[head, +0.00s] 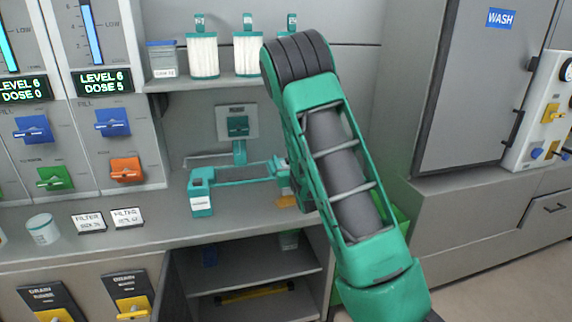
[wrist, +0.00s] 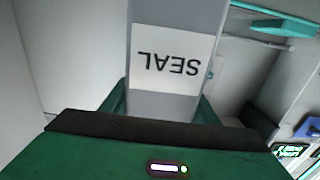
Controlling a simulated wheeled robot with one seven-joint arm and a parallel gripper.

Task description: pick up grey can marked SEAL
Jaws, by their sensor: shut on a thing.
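The grey can marked SEAL (wrist: 170,62) fills the middle of the wrist view. Its white label reads upside down there. My gripper (wrist: 162,105) is shut on the can, with a green finger on each side of its lower part. The can's far end runs out of the top of the picture. In the head view, my green arm hides most of the gripper, and I cannot make out the can there. I cannot tell whether the can touches any surface.
A teal bracket-like fixture (head: 202,192) stands on the grey counter (head: 160,226), left of my arm. Several white filter cartridges (head: 203,56) stand on the shelf above. A WASH cabinet (head: 470,100) stands right.

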